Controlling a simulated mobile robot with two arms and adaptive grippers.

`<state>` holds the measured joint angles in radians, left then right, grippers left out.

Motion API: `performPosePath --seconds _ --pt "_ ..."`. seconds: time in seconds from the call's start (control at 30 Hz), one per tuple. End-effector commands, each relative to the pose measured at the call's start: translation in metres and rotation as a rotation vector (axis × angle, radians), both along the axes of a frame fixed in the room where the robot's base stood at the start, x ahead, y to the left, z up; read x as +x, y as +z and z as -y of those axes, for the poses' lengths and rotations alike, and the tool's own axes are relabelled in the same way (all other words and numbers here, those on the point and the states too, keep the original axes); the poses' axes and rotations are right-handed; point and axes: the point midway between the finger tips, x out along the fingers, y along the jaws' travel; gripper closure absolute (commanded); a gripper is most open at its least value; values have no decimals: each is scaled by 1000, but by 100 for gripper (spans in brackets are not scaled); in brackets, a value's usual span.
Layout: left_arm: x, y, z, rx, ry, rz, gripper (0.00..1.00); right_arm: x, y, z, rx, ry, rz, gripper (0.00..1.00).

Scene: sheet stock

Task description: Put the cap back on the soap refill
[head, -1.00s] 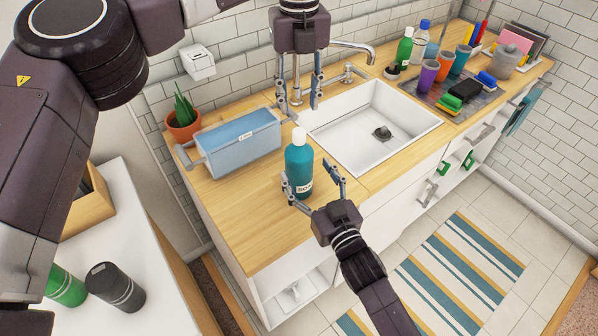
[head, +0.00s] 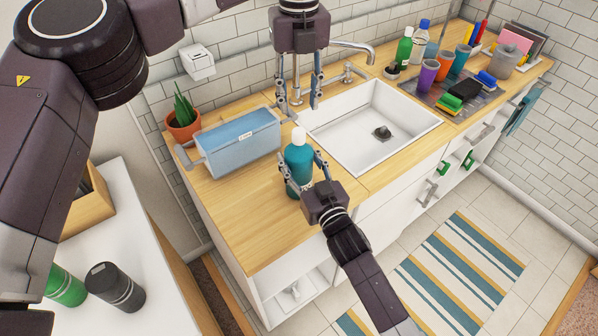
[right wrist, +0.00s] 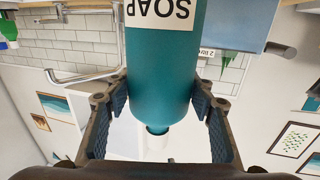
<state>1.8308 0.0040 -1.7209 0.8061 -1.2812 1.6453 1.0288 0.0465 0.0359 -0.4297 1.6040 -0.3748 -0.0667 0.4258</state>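The soap refill is a teal bottle (head: 299,168) standing upright on the wooden counter near its front edge. Its white top (head: 299,136) shows in the head view; I cannot tell whether this is the bare neck or the cap. I see no separate cap. My right gripper (head: 301,178) has its fingers on either side of the bottle body, and in the right wrist view the pads lie against the bottle (right wrist: 165,75). My left gripper (head: 299,100) is open, pointing down above and behind the bottle, with nothing visible between its fingers.
A blue lidded box (head: 238,145) stands left of the bottle, with a potted plant (head: 183,122) behind it. The sink (head: 352,135) and faucet (head: 358,48) are to the right. Cups, sponges and a green bottle (head: 404,47) stand farther right. Counter in front of the box is clear.

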Motion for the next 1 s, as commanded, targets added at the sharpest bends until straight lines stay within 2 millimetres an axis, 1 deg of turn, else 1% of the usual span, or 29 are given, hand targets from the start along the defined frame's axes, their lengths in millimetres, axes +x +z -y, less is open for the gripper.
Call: performPosePath --seconds 0.03,0.3,0.4,0.53,0.67,1.0 --pt "0 0 0 0 0 0 64 0 0 0 0 0 0 61" --pt "0 0 0 0 0 0 64 0 0 0 0 0 0 90" --pt "0 0 0 0 2 0 64 0 0 0 0 0 0 100" --pt "0 0 0 0 49 0 64 0 0 0 0 0 0 100" --pt "0 0 1 -1 193 -2 64 0 0 0 0 0 0 100" --pt "0 0 1 0 797 -2 64 0 0 0 0 0 0 100"
